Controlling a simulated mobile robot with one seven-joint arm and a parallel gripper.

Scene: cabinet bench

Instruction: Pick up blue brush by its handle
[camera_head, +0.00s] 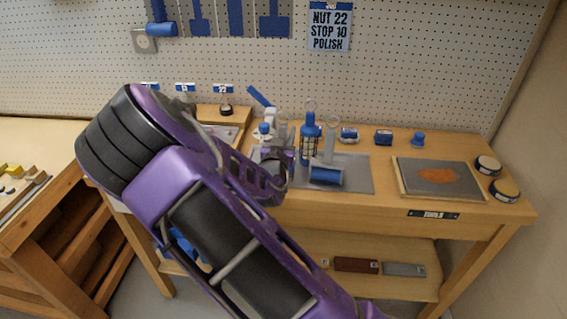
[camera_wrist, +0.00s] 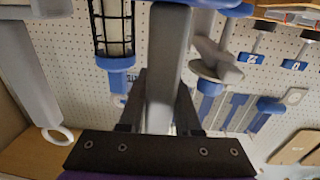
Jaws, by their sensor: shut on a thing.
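My gripper (camera_head: 277,165) is over the left middle part of the bench, among the standing tools. In the wrist view my gripper (camera_wrist: 160,92) has its two dark fingers shut on a grey handle (camera_wrist: 170,50) that lies between them. A blue part (camera_wrist: 215,4) shows at the top edge of that view, at the end of the handle; I take this for the blue brush. Most of the brush is cut off there. In the head view my gripper and arm hide much of it, and I cannot tell whether it touches the bench.
A caged blue lamp (camera_head: 309,140) stands close beside my gripper. A blue roller (camera_head: 326,175) with a grey handle lies on a grey mat (camera_head: 358,178). A framed tray (camera_head: 440,176) and two round tins are at the right. A pegboard (camera_head: 420,60) rises behind.

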